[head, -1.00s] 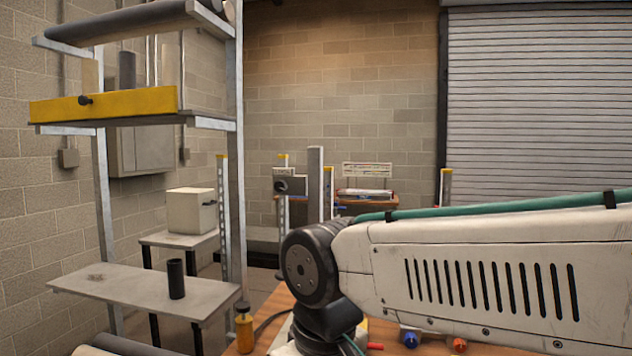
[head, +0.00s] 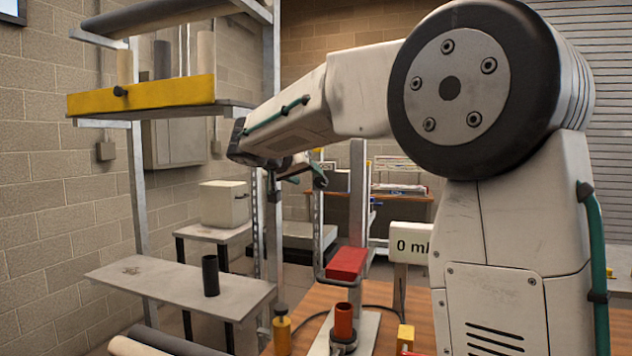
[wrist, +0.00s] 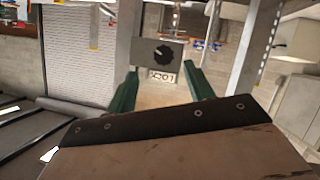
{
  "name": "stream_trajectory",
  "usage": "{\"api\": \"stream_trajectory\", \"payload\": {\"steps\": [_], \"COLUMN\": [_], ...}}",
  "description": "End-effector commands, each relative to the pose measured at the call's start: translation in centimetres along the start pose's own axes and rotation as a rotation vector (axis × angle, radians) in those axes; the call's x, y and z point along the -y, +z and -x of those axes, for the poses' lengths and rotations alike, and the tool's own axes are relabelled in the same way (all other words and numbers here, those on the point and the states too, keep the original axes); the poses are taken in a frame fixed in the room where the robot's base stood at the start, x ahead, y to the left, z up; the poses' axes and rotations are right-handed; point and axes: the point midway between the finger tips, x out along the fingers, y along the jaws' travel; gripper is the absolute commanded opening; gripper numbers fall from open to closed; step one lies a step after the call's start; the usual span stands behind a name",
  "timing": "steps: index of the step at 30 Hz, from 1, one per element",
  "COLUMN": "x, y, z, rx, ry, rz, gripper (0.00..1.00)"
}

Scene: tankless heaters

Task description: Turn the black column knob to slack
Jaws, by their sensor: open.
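In the wrist view the black column knob (wrist: 165,54) sits on a grey panel (wrist: 146,47) beyond my fingertips. A small white label (wrist: 162,75), upside down in this view, lies beside the panel. The knob's pointer setting is too small to read. My gripper (wrist: 161,72) is open, with its two green fingers apart and nothing between them. The knob shows past the gap between them, apart from the fingers. In the head view my gripper (head: 303,176) is in front of the grey panel (head: 337,181), and the knob is hidden there.
A rack with a yellow-fronted shelf (head: 150,95) stands left of my gripper. Its lower shelf (head: 150,280) holds a black cylinder (head: 211,276). A red block (head: 346,262), a red cylinder (head: 343,321) and a display box (head: 408,241) are below my arm, around the wooden bench.

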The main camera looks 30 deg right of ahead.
Motion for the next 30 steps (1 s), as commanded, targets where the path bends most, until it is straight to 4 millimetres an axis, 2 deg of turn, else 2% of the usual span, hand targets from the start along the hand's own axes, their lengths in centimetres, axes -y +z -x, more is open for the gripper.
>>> {"api": "stream_trajectory", "payload": {"steps": [4,12,18,28,29,30], "x": [0.7,0.6,0.6,0.6,0.6,0.6], "y": [-1.0,-1.1,-1.1,-1.2,-1.2,-1.1], "z": [-1.1,-5.3,-7.6,-8.1,-8.1,-8.1], "rx": [-0.030,-0.028,-0.029,-0.029,-0.029,-0.029], "ry": [0.007,0.008,0.007,0.006,0.006,0.006], "rz": [-0.019,-0.017,-0.018,-0.017,-0.017,-0.017], "gripper": [0.53,0.53,0.53,0.53,0.50,0.39]}}
